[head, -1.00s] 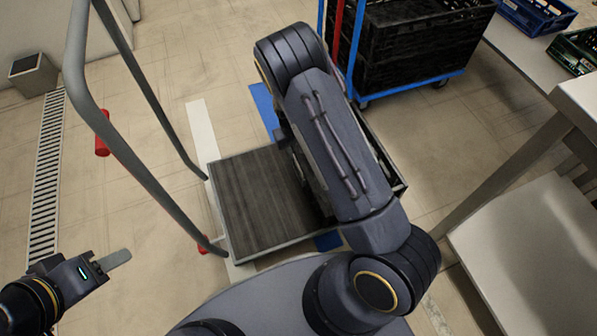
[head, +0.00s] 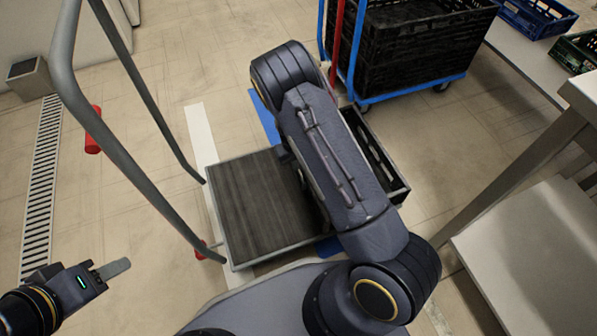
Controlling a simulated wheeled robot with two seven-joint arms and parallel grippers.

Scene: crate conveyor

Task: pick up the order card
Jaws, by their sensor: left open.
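I cannot make out an order card in the head view. My left gripper (head: 112,269) is at the lower left, open and empty, above the bare floor.
The trolley's grey tube handle (head: 120,150) rises on the left. A blue-framed cart (head: 415,90) with black crates (head: 410,45) stands behind. A steel table (head: 540,250) is at the right. Blue (head: 530,15) and green crates (head: 580,55) lie at the upper right.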

